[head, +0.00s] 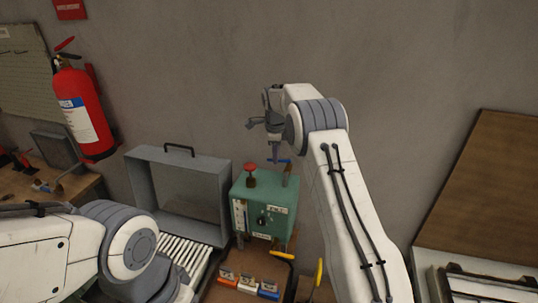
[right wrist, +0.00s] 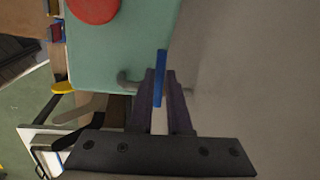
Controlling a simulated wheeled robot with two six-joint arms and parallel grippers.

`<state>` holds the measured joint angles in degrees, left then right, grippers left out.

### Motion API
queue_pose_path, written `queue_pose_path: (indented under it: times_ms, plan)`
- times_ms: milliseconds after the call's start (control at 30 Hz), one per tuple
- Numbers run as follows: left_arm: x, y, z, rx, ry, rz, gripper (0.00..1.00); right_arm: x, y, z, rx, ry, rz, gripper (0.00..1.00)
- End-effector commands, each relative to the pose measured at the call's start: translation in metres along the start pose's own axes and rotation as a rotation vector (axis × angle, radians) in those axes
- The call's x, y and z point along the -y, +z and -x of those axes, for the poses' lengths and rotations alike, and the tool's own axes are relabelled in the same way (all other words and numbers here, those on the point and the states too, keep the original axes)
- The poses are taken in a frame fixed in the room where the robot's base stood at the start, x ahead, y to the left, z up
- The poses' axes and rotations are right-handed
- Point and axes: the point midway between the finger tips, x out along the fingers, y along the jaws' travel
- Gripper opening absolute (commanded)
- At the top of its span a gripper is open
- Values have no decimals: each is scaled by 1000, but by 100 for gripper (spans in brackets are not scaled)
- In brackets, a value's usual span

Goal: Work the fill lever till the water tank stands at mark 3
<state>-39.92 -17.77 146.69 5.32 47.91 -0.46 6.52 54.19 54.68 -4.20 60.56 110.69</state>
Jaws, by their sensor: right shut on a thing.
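The green water tank unit (head: 278,197) stands on the wooden bench, with a red knob (head: 250,168) on top and a pale upright gauge (head: 240,216) on its front left. The level and marks are too small to read. The blue-handled fill lever (head: 285,161) is at its top right. My right gripper (head: 275,153) reaches down over it. In the right wrist view the dark fingers (right wrist: 163,82) are shut on the blue handle (right wrist: 160,65), beside the green top (right wrist: 120,45). My left arm shows at lower left; its gripper is out of view.
A grey open box with a handle (head: 175,150) and a white roller conveyor (head: 190,250) are left of the tank. Several small coloured blocks (head: 247,285) and yellow-handled tools (head: 319,272) lie in front. A red fire extinguisher (head: 85,110) hangs at left.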

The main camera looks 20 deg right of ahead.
Motion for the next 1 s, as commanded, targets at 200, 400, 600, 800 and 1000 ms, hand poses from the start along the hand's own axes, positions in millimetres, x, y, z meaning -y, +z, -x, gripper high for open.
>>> queue_pose_path:
  times_ms: [200,400,600,800,1000]
  plan:
    - [-1,-1,10,0,0,1,75,7,-2,2,-21,-4,-113,0]
    - [-1,-1,13,0,0,1,75,9,-2,1,-30,-4,-164,0]
    - [-1,-1,13,0,0,1,75,10,-2,0,-33,-5,-177,0]
    - [-1,-1,13,0,0,1,75,10,-2,0,-33,-5,-177,0]
    - [-1,-1,13,0,0,1,75,9,-2,0,-33,-4,-176,46]
